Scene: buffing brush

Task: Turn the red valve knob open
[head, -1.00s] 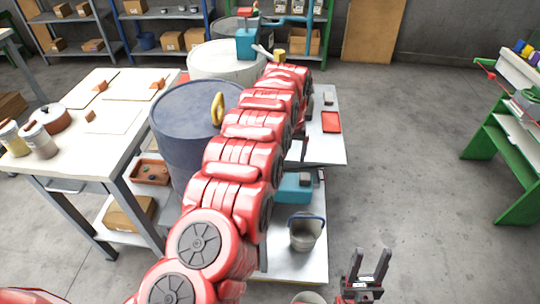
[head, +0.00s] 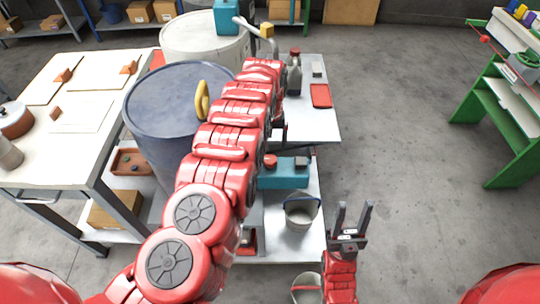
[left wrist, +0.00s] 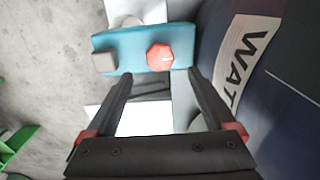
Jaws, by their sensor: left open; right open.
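The red knob (left wrist: 160,57) sits on top of a teal block-shaped body (left wrist: 128,50), with a small pale line on its face. In the head view the knob (head: 270,160) and the teal body (head: 284,178) are on the lower shelf, partly behind my left arm. My left gripper (left wrist: 160,77) is open and empty, its fingers apart on either side of the line to the knob. The knob appears beyond the fingertips and untouched; the exact gap is unclear. My right gripper (head: 353,217) is open and empty, fingers up, to the right of the shelf.
A blue drum (head: 172,95) stands left of my left arm and close in the wrist view. A grey bucket (head: 301,212) is on the lower shelf. The upper shelf (head: 325,125) holds a red tray (head: 320,95).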

